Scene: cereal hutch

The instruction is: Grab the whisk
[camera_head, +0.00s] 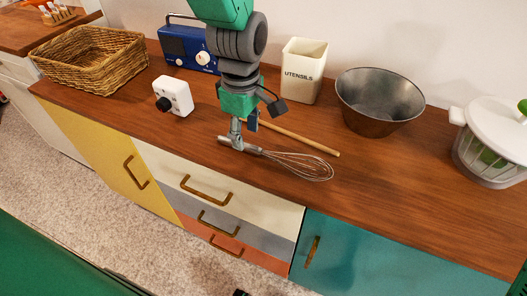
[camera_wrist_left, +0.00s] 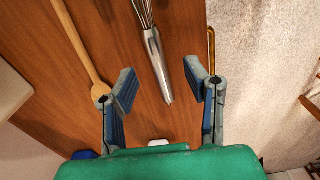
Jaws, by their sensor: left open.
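The whisk lies on the wooden countertop, its wire loops (camera_head: 303,165) pointing right and its metal handle (camera_head: 240,145) under my left gripper (camera_head: 243,130). In the left wrist view my left gripper (camera_wrist_left: 160,86) is open, with its two fingers apart. The whisk handle (camera_wrist_left: 157,62) shows between and beyond the fingertips, nearer the right finger at its end. Neither finger visibly touches it. The wires are cut off at the top of that view. My right gripper is not in view.
A wooden utensil (camera_head: 305,140) lies just behind the whisk; it also shows in the left wrist view (camera_wrist_left: 80,45). Behind stand a utensils canister (camera_head: 302,72), metal bowl (camera_head: 378,100) and blue radio (camera_head: 187,47). A white device (camera_head: 178,93) and wicker basket (camera_head: 90,60) are left, a salad spinner (camera_head: 490,150) right.

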